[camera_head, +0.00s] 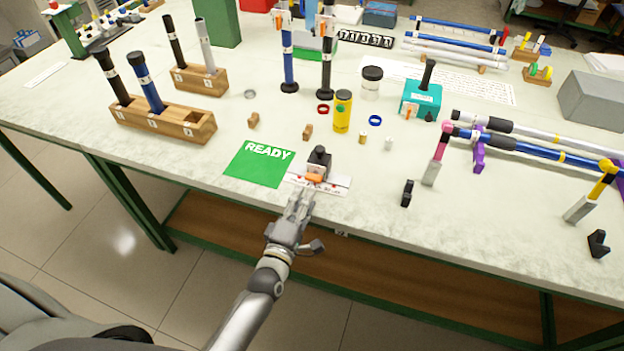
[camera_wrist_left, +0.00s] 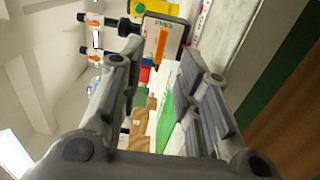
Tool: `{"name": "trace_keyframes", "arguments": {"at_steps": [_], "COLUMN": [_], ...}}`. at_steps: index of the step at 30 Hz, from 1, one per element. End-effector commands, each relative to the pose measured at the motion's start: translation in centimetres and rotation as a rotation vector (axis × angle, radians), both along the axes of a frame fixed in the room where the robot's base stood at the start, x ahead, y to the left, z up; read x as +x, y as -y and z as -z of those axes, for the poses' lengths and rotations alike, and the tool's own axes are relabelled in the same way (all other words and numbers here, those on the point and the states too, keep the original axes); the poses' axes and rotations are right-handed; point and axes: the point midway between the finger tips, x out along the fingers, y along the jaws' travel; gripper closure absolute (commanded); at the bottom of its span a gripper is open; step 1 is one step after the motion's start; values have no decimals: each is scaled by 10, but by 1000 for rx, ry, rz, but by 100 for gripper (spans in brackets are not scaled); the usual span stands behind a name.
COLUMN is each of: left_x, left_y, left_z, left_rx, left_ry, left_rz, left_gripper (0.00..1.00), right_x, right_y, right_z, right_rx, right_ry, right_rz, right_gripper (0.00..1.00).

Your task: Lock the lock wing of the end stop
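The end stop (camera_head: 319,160) is a small dark block on a white marked plate (camera_head: 338,184) near the table's front edge. Its orange lock wing (camera_head: 315,178) faces the front. In the left wrist view the end stop (camera_wrist_left: 176,36) has a pale face with small green lettering, and the orange wing (camera_wrist_left: 161,46) lies along that face. My left gripper (camera_head: 302,196) is just in front of the end stop. In the left wrist view its fingers (camera_wrist_left: 158,68) are apart with nothing gripped between them, and the wing shows beyond the tips. My right gripper is not in view.
A green READY mat (camera_head: 260,164) lies left of the end stop. Wooden racks (camera_head: 165,121) with rods stand further left. A yellow bottle (camera_head: 342,112) and a teal block (camera_head: 421,99) stand behind. A small black part (camera_head: 407,193) lies to the right.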

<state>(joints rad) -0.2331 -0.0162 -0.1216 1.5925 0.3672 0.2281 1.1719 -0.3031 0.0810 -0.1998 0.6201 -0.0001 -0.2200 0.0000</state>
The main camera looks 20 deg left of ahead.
Motion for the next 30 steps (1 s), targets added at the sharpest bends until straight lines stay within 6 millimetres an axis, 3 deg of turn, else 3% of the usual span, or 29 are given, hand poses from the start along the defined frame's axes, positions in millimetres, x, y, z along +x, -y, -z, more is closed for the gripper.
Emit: {"name": "trace_keyframes", "arguments": {"at_steps": [6,12,24,30], "left_x": [39,61,67,67], "left_y": [2,2,2,2], "left_z": [-1,0,0,0], "left_rx": [3,3,3,3], "left_ry": [0,0,-2,-2], "left_rz": [1,1,1,1], "left_gripper": [69,69,69,92], "right_x": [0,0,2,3], "right_y": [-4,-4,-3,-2], "right_z": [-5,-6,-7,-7], "right_rx": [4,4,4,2], "right_ry": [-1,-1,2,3], "right_rz": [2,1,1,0], "right_gripper": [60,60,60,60]}}
